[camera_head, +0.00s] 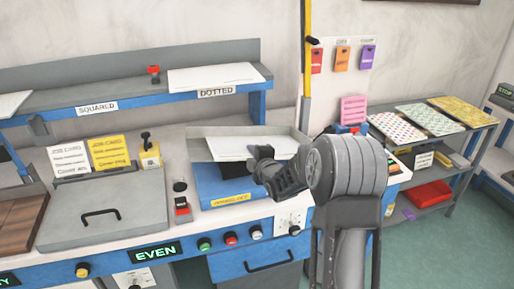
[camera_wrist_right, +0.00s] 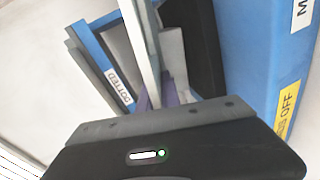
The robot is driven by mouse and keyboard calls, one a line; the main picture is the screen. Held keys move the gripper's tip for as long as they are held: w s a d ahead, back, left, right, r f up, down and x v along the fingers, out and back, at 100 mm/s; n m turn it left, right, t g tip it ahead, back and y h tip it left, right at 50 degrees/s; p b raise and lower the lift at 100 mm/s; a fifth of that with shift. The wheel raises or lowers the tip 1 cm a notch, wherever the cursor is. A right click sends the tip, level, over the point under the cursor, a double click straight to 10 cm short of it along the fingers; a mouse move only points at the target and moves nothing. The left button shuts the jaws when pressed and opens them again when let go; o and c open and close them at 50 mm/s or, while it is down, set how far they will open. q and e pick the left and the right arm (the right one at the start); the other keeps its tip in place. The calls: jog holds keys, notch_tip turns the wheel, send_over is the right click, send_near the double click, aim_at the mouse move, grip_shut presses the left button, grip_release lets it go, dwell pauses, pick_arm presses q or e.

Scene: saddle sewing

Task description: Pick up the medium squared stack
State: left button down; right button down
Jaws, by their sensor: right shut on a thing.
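A white stack of sheets (camera_head: 240,147) is tilted in front of a grey back plate, above a blue unit (camera_head: 222,185) with a yellow label. My right gripper (camera_head: 262,168) is at the stack's right front edge and is shut on it. In the right wrist view the white stack (camera_wrist_right: 138,40) shows edge-on, running up from between the fingers (camera_wrist_right: 157,97). I cannot tell whether the stack still touches the unit. Its size is not marked on it. My left gripper is not in view.
A blue-edged shelf (camera_head: 150,107) behind has "SQUARED" and "DOTTED" labels, with another white stack (camera_head: 215,77) at the dotted end. A grey lid with a handle (camera_head: 100,215) lies left. A side rack (camera_head: 440,140) with patterned sheets stands right.

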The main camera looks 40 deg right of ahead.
jog(key=shift+r, duration=0.15)
notch_tip(320, 180, up, 10)
jog(key=shift+b, duration=0.8)
